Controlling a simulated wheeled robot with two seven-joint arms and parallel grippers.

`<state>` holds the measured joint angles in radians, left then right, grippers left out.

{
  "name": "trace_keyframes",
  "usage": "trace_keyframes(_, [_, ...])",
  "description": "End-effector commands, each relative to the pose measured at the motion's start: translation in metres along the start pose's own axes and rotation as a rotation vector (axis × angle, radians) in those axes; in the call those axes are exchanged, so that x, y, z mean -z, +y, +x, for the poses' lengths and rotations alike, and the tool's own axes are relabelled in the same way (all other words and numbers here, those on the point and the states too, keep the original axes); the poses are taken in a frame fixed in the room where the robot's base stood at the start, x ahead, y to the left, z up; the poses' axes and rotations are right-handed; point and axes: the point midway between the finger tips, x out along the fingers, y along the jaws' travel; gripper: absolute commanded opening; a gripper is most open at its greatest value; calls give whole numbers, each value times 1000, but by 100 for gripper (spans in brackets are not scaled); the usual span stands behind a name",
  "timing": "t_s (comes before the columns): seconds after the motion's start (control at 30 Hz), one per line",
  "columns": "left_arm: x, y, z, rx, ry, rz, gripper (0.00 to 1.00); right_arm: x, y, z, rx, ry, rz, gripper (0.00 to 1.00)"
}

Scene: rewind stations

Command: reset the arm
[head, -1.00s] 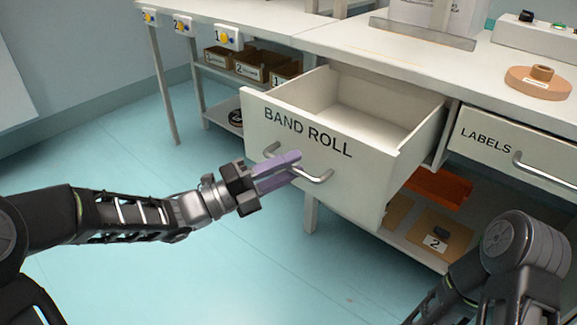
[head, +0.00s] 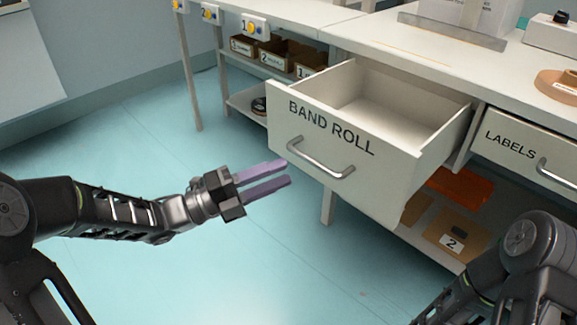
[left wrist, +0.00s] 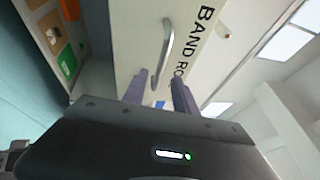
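My left gripper (head: 289,174) is in the middle of the head view, in front of the BAND ROLL drawer (head: 392,187). Its two purple fingers are parted with nothing between them, and they are clear of the drawer's metal handle (head: 320,160). In the left wrist view the fingers (left wrist: 160,88) point toward the drawer front, with the handle (left wrist: 166,50) just beyond them. The drawer is pulled out and its visible inside is empty. My right arm shows at the lower right of the head view; its gripper is not in view.
The LABELS drawer (head: 520,148) is closed, right of the open one. A shelf below holds an orange tray (head: 461,186) and a brown piece marked 2 (head: 447,232). Small boxes (head: 275,55) stand on a shelf at the back. The blue floor (head: 200,270) at the left is clear.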

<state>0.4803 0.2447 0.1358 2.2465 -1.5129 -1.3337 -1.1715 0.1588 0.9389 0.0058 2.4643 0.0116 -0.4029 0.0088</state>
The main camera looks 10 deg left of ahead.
Motion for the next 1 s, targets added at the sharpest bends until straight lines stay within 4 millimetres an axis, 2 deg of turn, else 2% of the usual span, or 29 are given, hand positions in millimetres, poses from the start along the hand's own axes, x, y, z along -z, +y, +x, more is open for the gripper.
trace_keyframes(0.43, [0, 0, 0, 0, 1, -3, 34, 0, 0, 0, 0, 0, 0, 0])
trace_keyframes(0.57, [-2, 4, 0, -13, -7, -62, 34, 0, 0, 0, 0, 0, 0, 0])
trace_keyframes(0.67, [-24, 15, -2, -47, -108, -213, 34, 0, 0, 0, 0, 0, 0, 0])
trace_keyframes(0.77, [-64, 45, -15, -67, -331, -504, 34, 0, 0, 0, 0, 0, 0, 0])
trace_keyframes(0.83, [-84, 87, -30, -69, -513, -776, 34, 0, 0, 0, 0, 0, 0, 0])
trace_keyframes(0.87, [-89, 108, -36, -68, -591, -899, 34, 0, 0, 0, 0, 0, 0, 0])
trace_keyframes(0.9, [-90, 139, -46, -66, -697, -1065, 34, 0, 0, 0, 0, 0, 0, 0])
trace_keyframes(0.97, [-83, 186, -61, -64, -851, -1305, 34, 0, 0, 0, 0, 0, 0, 0])
trace_keyframes(1.0, [-72, 216, -72, -66, -952, -1453, 34, 0, 0, 0, 0, 0, 0, 0])
